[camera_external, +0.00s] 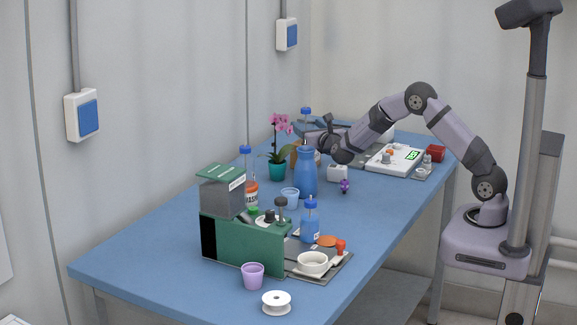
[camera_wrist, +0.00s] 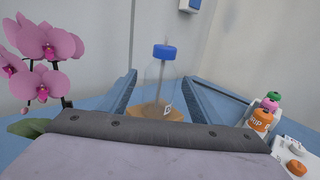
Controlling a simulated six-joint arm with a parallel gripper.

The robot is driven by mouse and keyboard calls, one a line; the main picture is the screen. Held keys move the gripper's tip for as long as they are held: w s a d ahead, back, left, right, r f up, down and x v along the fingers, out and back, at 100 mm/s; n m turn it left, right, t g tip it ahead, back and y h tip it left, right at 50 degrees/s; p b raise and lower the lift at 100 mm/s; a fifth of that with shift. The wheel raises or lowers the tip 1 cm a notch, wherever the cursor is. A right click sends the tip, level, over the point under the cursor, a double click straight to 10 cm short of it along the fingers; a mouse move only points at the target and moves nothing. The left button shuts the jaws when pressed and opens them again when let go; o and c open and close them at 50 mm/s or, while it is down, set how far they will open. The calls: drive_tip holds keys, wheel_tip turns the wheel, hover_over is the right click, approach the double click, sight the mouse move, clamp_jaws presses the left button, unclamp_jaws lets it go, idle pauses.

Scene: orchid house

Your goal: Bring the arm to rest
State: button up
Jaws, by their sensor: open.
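My gripper (camera_external: 308,138) is over the far half of the blue table (camera_external: 150,262), low and reaching left. In the wrist view its two fingers (camera_wrist: 161,82) are spread open.
A pink orchid in a teal pot (camera_external: 277,170) is left of my gripper. A tall blue bottle (camera_external: 307,174) stands in front of it. A green-grey machine (camera_external: 236,241) fills the near left.

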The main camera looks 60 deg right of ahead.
drive_tip(key=shift+s+a, duration=0.35)
drive_tip(key=shift+s, duration=0.05)
